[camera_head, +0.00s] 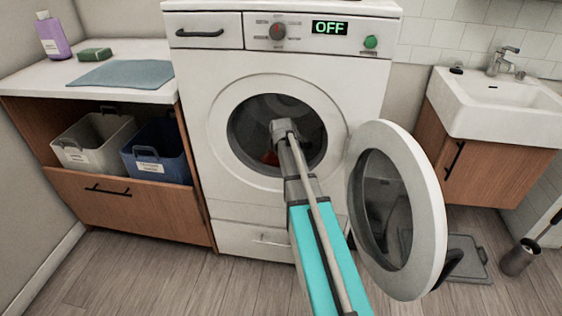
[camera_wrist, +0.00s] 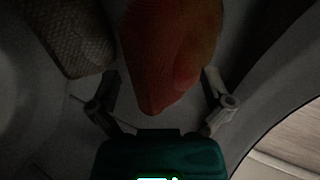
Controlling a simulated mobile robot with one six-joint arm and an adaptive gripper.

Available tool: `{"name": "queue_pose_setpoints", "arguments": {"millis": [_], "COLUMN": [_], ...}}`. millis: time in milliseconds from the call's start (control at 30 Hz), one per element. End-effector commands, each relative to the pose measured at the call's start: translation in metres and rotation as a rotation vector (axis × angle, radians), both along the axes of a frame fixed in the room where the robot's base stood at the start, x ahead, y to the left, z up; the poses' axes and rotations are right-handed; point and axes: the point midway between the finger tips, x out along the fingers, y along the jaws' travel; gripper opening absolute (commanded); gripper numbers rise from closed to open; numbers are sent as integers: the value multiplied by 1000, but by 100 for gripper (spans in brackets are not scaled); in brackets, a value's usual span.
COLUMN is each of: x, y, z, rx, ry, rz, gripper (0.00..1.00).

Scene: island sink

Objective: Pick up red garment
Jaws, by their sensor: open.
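The red garment (camera_wrist: 168,50) lies inside the washing machine drum and shows dark red in the dim wrist view. In the head view only a small red patch (camera_head: 270,158) of it shows beside my arm. My gripper (camera_wrist: 162,85) is open inside the drum, with one finger on each side of the garment's lower end. I cannot tell whether the fingers touch it. In the head view my arm reaches into the opening of the washing machine (camera_head: 225,190) and hides much of the drum.
The round washer door (camera_head: 435,195) stands open to the right of my arm. A grey textured item (camera_wrist: 65,35) lies left of the garment in the drum. A beige basket (camera_head: 90,155) and a blue basket (camera_head: 155,165) stand left. A sink (camera_head: 495,120) is at right.

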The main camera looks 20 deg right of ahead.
Motion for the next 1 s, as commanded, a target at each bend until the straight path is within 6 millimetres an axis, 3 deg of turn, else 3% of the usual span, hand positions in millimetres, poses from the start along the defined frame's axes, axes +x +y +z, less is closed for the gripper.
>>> {"name": "queue_pose_setpoints", "arguments": {"millis": [333,833,1000], "x": [0,-1,-2], "y": [0,0,1], "z": [0,0,-1], "rx": [0,2,3], "ry": [0,3,5], "rz": [0,-1,-1], "gripper": [100,9,5]}}
